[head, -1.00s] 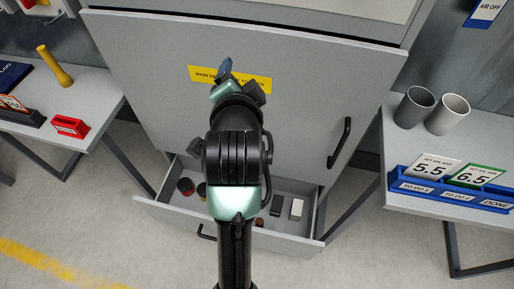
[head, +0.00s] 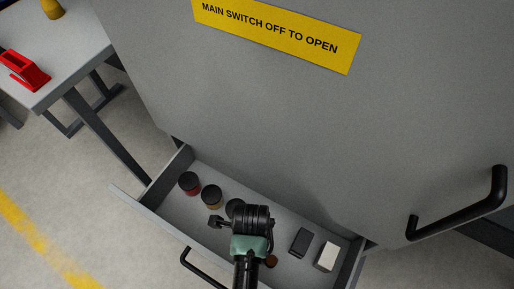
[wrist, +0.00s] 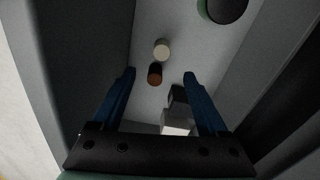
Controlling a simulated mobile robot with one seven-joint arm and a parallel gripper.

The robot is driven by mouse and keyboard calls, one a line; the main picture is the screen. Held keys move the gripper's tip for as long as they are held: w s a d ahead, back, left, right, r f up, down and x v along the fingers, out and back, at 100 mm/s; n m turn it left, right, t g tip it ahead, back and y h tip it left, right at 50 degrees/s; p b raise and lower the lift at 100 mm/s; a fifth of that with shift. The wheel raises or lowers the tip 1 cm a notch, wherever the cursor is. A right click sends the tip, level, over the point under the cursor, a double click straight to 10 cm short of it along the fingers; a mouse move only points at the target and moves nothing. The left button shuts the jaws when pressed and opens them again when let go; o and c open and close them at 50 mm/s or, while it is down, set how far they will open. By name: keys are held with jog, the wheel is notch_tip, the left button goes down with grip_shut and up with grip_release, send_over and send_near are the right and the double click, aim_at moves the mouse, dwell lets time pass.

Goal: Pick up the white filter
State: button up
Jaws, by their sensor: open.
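The white block (head: 327,256), which I take for the white filter, lies at the right end of the open drawer (head: 147,199). In the wrist view the white block (wrist: 177,121) shows low, close to the right finger and partly hidden by my gripper body. A black block (head: 300,242) lies beside it. My gripper (wrist: 159,73) is open and empty, its blue fingers pointing into the drawer. A brown cylinder (wrist: 155,74) appears between the fingertips, with a cream cylinder (wrist: 161,48) just beyond. In the head view my arm hides the fingers.
A red jar (head: 190,184) and a yellow jar (head: 211,197) with black lids stand at the drawer's left. The cabinet front (head: 300,130) rises behind the drawer. A table (head: 75,45) with a red holder (head: 24,71) is at left.

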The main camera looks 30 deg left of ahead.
notch_tip(320, 180, down, 7)
jog(key=b, duration=0.4)
notch_tip(320, 180, down, 5)
jog(key=b, duration=0.5)
jog(key=shift+w, duration=0.1)
grip_shut()
